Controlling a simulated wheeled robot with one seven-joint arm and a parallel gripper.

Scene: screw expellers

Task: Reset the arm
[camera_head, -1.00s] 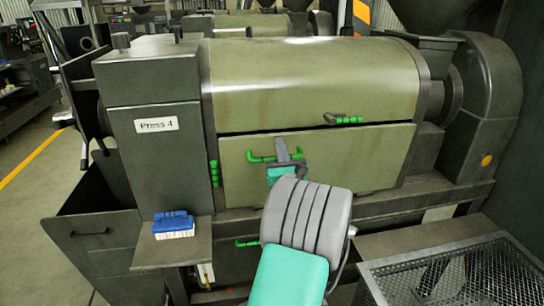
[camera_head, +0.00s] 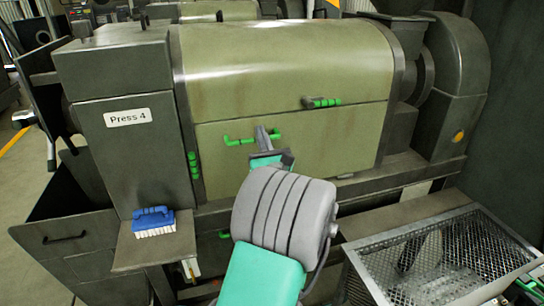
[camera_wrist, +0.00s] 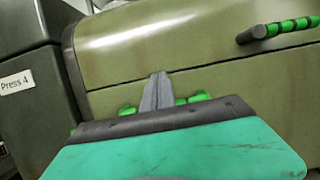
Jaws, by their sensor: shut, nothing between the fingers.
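My arm reaches up from the bottom of the head view toward the press labelled Press 4. My gripper (camera_head: 262,133) is shut and empty, in front of the lower olive panel. In the wrist view its closed fingers (camera_wrist: 157,90) point at the panel and overlap a green handle (camera_wrist: 195,98). I cannot tell whether they touch it. In the head view this handle (camera_head: 240,141) shows beside the fingertips.
The olive press cover (camera_head: 290,65) has another green handle (camera_head: 322,102). A blue brush (camera_head: 153,220) sits on a small shelf (camera_head: 150,250) at the left. A mesh basket (camera_head: 440,255) stands at the lower right. Floor shows at the far left.

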